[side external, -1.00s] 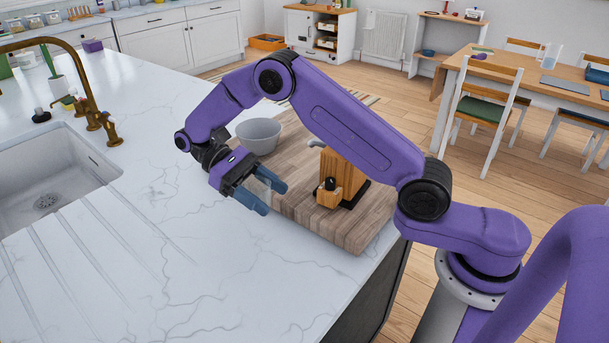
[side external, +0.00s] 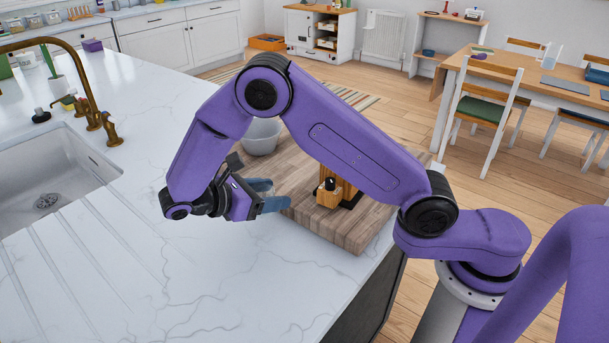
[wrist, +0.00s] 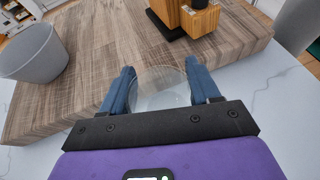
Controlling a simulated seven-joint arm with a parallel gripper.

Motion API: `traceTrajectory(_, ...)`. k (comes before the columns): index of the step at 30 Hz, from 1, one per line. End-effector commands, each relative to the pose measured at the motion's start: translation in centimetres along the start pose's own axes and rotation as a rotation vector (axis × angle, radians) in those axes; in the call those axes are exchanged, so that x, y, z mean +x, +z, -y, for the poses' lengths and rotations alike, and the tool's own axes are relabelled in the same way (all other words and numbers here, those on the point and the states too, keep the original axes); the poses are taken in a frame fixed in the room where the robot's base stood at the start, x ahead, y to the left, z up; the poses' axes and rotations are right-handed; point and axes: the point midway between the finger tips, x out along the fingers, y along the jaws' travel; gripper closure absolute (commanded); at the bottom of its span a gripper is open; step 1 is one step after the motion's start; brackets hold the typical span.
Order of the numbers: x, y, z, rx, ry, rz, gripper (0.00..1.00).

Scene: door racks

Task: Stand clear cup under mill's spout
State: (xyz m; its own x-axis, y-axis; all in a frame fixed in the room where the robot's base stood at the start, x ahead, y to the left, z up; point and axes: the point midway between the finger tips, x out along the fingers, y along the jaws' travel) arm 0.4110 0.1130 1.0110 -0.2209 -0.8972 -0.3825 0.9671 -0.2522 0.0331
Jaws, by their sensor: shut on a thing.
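My gripper (side external: 277,194) is shut on the clear cup (wrist: 158,92), which shows between the two blue fingers in the wrist view. The cup is transparent and faint, and in the side view I cannot make it out clearly. The wooden mill (side external: 328,195) stands on the board, to the right of my fingertips in the side view. My arm hides its upper part there. In the wrist view the mill (wrist: 200,20) is ahead, beyond the cup and slightly right, with a dark base. Its spout cannot be told clearly. The cup and mill are apart.
The thick wooden board (side external: 345,235) lies at the counter's edge. A grey bowl (side external: 262,138) stands on it, to the left of the mill in the wrist view. The white counter (side external: 190,290) is clear in front. A sink (side external: 50,180) with a brass tap is at left.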

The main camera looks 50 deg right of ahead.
Motion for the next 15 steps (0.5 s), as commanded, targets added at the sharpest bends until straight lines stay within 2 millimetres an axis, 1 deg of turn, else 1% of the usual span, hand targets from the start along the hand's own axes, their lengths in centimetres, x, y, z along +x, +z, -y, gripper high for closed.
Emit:
traceTrajectory(1, -0.4, 0.0, -0.4, -0.026, 0.065, -0.002, 0.72)
traceTrajectory(3, -0.8, -0.2, -0.9, -0.057, 0.138, -0.005, 0.72)
traceTrajectory(6, -1.4, -0.3, -1.5, -0.084, 0.207, -0.007, 0.72)
traceTrajectory(8, -1.4, -0.3, -1.8, -0.093, 0.228, -0.008, 0.72)
traceTrajectory(11, -0.5, 0.1, -2.2, -0.097, 0.239, -0.008, 0.72)
traceTrajectory(15, 2.2, 1.2, -3.0, -0.097, 0.236, -0.008, 0.72)
